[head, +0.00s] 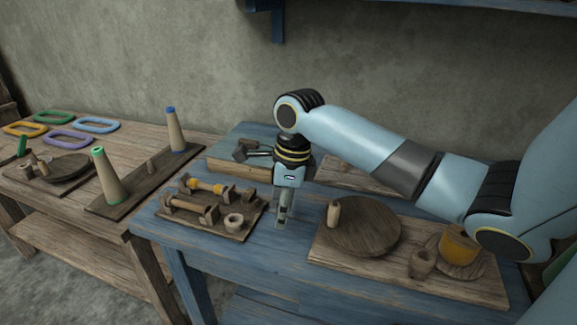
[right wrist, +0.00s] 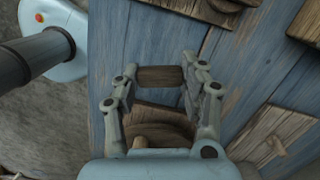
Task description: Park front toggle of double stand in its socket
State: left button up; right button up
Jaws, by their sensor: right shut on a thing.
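My right gripper (head: 284,222) points down over the blue table, just right of a dark board (head: 199,232), seemingly the double stand. That board carries two horizontal bars with end blocks, one with a yellow middle (head: 206,186), and a small round cup-like socket (head: 233,221) at its right. In the right wrist view the gripper (right wrist: 160,82) is shut on a short brown wooden piece (right wrist: 160,77), apparently the toggle, lying crosswise between the fingertips. In the head view the fingers mostly hide it. It is apart from the socket. My left gripper is not in view.
To the right, a board (head: 329,249) holds a round disc (head: 365,229), an upright peg, a small pot (head: 422,262) and a yellow cup (head: 458,244). Cones (head: 108,178) stand on the left table. Bare blue tabletop lies around the gripper.

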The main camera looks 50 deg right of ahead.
jog(key=shift+n, duration=0.3)
jog(key=w+r+p, duration=0.1)
jog(key=w+a+p, duration=0.1)
jog(key=p, duration=0.1)
jog(key=w+r+p, duration=0.1)
jog(key=w+p, duration=0.1)
jog(key=shift+a+r, duration=0.3)
jog(key=shift+a, duration=0.1)
jog(key=shift+n, duration=0.7)
jog(key=w+a+p, duration=0.1)
jog(key=a+p, duration=0.1)
jog(key=w+a+r+p, duration=0.1)
jog(key=w+a+p, duration=0.1)
jog(key=p, duration=0.1)
jog(key=shift+w+r, duration=0.15)
jog(key=shift+r, duration=0.05)
jog(key=shift+w+a+p, duration=0.1)
jog(key=shift+a+p, duration=0.2)
jog(key=shift+p, duration=0.1)
jog(key=shift+a+f, duration=0.1)
jog(key=shift+f, duration=0.05)
notch_tip(320, 180, down, 3)
jog(key=b, duration=0.3)
jog(key=shift+f+b, duration=0.1)
jog(key=shift+b, duration=0.25)
jog(key=shift+f, duration=0.7)
jog(key=shift+c, duration=0.2)
jog(key=shift+f, duration=0.1)
